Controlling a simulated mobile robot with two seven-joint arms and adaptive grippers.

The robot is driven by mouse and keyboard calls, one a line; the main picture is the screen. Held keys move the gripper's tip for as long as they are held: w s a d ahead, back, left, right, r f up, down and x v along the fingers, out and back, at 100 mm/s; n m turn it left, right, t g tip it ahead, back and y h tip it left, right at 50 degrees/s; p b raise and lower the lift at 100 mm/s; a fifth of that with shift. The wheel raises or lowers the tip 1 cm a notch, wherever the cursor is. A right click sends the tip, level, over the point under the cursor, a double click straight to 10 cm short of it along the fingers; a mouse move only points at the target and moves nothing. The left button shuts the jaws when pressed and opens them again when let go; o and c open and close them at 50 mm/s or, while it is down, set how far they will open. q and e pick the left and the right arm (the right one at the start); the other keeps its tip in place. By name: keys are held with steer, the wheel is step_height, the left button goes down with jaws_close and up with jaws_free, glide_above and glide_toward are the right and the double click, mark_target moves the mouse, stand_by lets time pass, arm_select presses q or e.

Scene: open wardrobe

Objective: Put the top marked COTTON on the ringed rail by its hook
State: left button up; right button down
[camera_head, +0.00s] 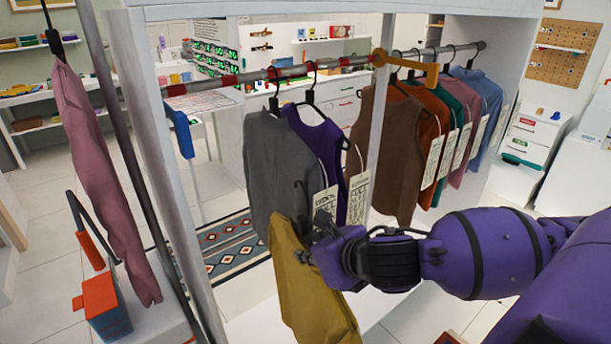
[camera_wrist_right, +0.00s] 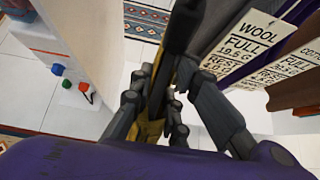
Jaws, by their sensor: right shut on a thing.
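A mustard-yellow top (camera_head: 305,285) hangs from my right gripper (camera_head: 318,238), low in front of the wardrobe, below the rail. In the right wrist view the gripper (camera_wrist_right: 160,105) is shut around a dark bar, probably its hanger, with a sliver of yellow cloth (camera_wrist_right: 150,132) below. Its hook and any tag on it are hidden or unclear. The ringed rail (camera_head: 228,81) has red bands; a grey top (camera_head: 272,165) and a purple top (camera_head: 322,150) hang on it. A tag reading WOOL (camera_wrist_right: 250,38) is near the gripper; another at the right edge (camera_wrist_right: 312,48) begins COTTO. My left gripper is out of view.
The ringed rail is bare left of the grey top. A plain rail (camera_head: 465,48) right of the divider (camera_head: 381,100) carries a brown top (camera_head: 385,160) and several others.

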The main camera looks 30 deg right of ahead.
steer(key=shift+n+y, duration=0.4)
steer(key=r, duration=0.6)
steer(key=w+r, duration=0.1)
steer(key=r, duration=1)
steer(key=shift+w+d+r, duration=0.15)
steer(key=shift+d+r, duration=0.15)
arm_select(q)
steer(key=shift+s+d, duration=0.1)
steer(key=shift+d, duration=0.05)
arm_select(e)
steer(key=shift+w, duration=0.1)
